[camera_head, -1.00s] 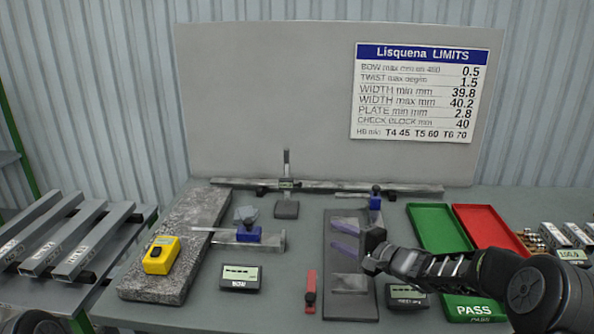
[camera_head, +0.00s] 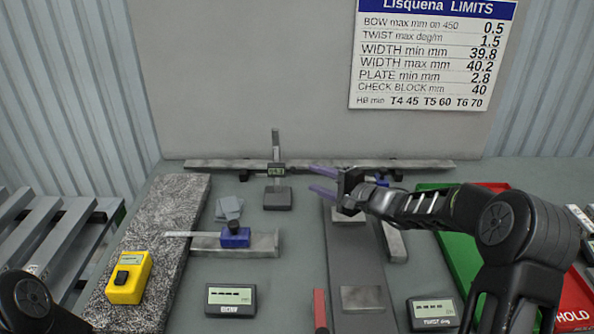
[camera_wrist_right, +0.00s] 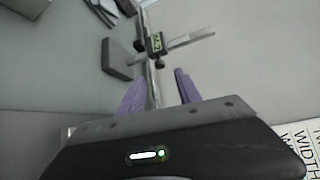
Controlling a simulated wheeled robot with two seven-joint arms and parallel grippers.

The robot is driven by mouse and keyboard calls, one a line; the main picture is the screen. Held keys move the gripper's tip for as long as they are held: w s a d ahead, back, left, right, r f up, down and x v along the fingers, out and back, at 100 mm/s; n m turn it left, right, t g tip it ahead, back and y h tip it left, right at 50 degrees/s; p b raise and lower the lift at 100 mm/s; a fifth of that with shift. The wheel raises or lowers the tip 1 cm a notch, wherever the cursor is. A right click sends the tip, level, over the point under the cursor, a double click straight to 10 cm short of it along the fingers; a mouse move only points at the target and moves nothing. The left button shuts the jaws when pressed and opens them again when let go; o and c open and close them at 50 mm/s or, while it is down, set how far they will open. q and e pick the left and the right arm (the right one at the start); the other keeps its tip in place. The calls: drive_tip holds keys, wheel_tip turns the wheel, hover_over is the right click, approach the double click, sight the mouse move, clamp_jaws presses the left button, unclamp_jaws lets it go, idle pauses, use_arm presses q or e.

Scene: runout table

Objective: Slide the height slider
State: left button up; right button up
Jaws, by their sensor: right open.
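The height gauge stands at the back of the table, with a dark square base (camera_head: 277,197), an upright grey scale and a slider (camera_head: 276,170) with a small green display. The slider sits low on the scale, just above the base; it also shows in the right wrist view (camera_wrist_right: 156,43). My right gripper (camera_head: 318,180) is open, its two purple fingers pointing left toward the gauge from its right side. The fingers are apart from the slider, with nothing between them but a view of the long bar behind. My left gripper is out of view; only part of my left arm shows bottom left.
A long grey bar (camera_head: 400,164) lies along the back. A blue-slider caliper rig (camera_head: 236,237), a yellow tester (camera_head: 129,277) on the granite slab (camera_head: 165,220), and BOW (camera_head: 231,300) and TWIST (camera_head: 432,313) displays stand in front. Green (camera_head: 455,240) and red (camera_head: 575,297) trays lie right.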

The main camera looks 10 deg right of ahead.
sight(275, 170)
drive_tip(key=x, duration=0.7)
drive_tip(key=shift+w+a+p, duration=0.2)
drive_tip(key=shift+w+p, duration=0.05)
drive_tip(key=shift+p, duration=0.2)
clamp_jaws()
drive_tip(key=shift+f, duration=0.1)
idle(0.9)
